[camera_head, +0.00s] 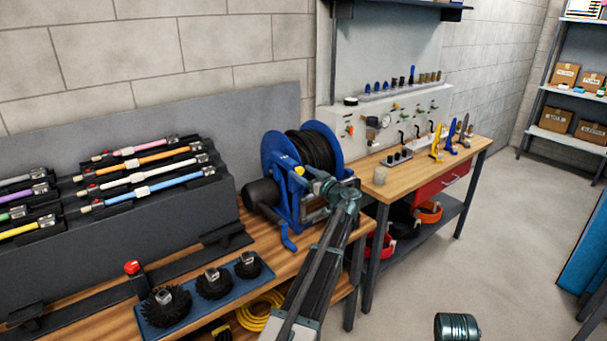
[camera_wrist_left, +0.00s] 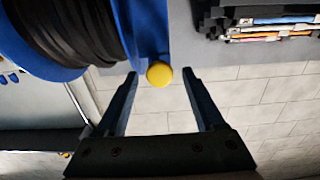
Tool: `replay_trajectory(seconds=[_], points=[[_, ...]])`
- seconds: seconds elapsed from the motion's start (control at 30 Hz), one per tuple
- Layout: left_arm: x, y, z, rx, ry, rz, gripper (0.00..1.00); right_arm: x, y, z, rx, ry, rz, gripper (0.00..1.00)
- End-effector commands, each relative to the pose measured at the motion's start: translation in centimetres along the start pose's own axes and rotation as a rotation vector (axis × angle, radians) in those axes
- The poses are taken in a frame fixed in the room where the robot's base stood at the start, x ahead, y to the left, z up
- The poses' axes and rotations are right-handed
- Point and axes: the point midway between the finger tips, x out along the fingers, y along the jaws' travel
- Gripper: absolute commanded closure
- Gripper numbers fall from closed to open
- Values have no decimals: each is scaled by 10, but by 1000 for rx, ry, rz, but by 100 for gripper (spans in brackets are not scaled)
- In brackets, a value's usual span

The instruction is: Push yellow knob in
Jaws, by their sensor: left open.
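The yellow knob (camera_head: 299,170) is a small round cap on the blue frame of the hose reel (camera_head: 276,152). In the left wrist view the knob (camera_wrist_left: 159,74) appears between my two fingertips, beside the blue reel flange (camera_wrist_left: 150,25). My left gripper (camera_head: 313,178) is open and empty, just right of the knob in the head view. In the left wrist view its fingers (camera_wrist_left: 160,84) stand apart on either side of the knob with gaps. I cannot tell the exact distance from the fingertips to the knob.
Left of the reel, a dark rack (camera_head: 215,190) holds coloured rods. In front, a blue tray (camera_head: 188,321) holds black round brushes, near a red-topped button (camera_head: 132,267). To the right stands another workbench (camera_head: 381,190) with tools. The floor (camera_head: 500,230) beyond is clear.

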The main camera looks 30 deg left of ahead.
Motion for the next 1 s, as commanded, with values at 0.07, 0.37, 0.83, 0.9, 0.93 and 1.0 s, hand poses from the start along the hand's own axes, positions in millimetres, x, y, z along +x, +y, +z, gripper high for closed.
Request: replay_trajectory(seconds=[0.07,0.37,0.83,0.9,0.93,1.0], points=[[-7,0,0,0,0,1,30,0,0,0,0,0,0,25],[-67,-1,0,0,0,4,30,0,0,0,0,0,0,25],[-134,0,0,0,0,2,30,0,0,0,0,0,0,25],[-136,0,0,0,0,1,30,0,0,0,0,0,0,25],[-137,0,0,0,0,0,30,0,0,0,0,0,0,25],[-137,0,0,0,0,0,30,0,0,0,0,0,0,25]])
